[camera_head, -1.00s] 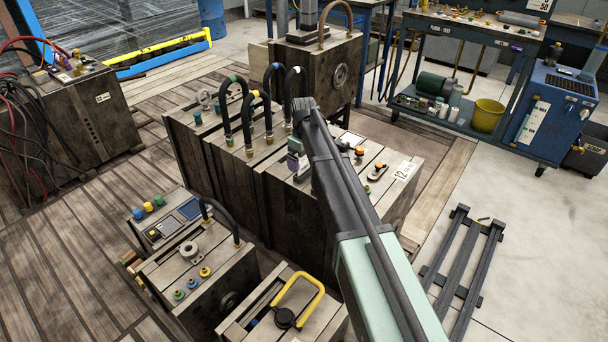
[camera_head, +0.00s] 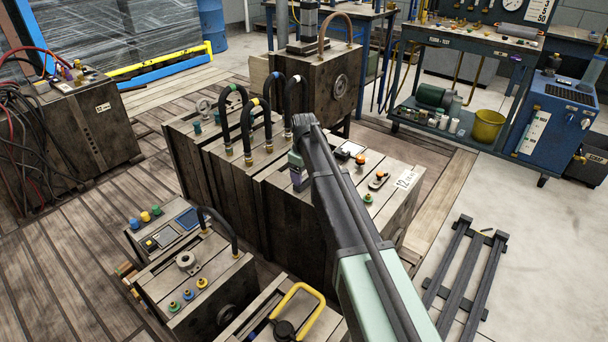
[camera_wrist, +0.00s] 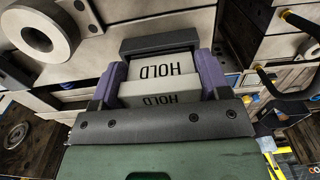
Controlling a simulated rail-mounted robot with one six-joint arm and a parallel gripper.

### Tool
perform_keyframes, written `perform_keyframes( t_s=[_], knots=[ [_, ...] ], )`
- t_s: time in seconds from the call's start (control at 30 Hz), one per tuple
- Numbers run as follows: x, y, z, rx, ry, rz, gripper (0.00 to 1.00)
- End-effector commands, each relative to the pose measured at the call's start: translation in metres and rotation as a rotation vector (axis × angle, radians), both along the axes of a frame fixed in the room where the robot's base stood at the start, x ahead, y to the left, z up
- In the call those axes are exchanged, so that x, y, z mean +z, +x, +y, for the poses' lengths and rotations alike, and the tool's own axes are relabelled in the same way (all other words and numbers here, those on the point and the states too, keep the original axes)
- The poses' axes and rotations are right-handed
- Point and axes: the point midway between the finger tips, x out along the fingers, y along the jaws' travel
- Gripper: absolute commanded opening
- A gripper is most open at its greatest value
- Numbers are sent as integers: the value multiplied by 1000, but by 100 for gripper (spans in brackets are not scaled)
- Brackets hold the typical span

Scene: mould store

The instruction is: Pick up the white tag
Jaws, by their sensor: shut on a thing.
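A white tag (camera_wrist: 165,66) with HOLD in black letters sits between the purple fingers of my gripper (camera_wrist: 163,85) in the wrist view. A second, greyer face below it also reads HOLD; I cannot tell if it is part of the same piece. A dark bar (camera_wrist: 158,42) runs along the tag's far edge. My gripper is shut on the tag. In the head view, my gripper (camera_head: 297,177) points down over the large mould block (camera_head: 310,215), and the tag is not clearly visible there. I cannot tell whether it touches the surface below.
Tall black hoses (camera_head: 248,125) arch up just left of my gripper. Orange-topped and green fittings stand on the block to the right, near a white 12 CAV label (camera_head: 407,179). A block with a yellow handle (camera_head: 298,309) stands in front. Floor at right is partly clear.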

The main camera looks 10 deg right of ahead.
Motion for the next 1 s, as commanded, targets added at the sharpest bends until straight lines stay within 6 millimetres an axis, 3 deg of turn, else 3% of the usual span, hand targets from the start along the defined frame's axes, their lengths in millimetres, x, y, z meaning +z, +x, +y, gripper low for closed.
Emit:
perform_keyframes(
  t_s=[0.27, 0.37, 0.6, 0.7, 0.83, 1.0],
  knots=[
    [34, 0, 0, 0, 0, 0, 46],
    [61, 0, 0, 0, 0, 0, 46],
    [151, 0, 0, 0, 0, 0, 46],
    [179, 0, 0, 0, 0, 0, 46],
    [198, 0, 0, 0, 0, 0, 46],
    [201, 0, 0, 0, 0, 0, 46]
  ],
)
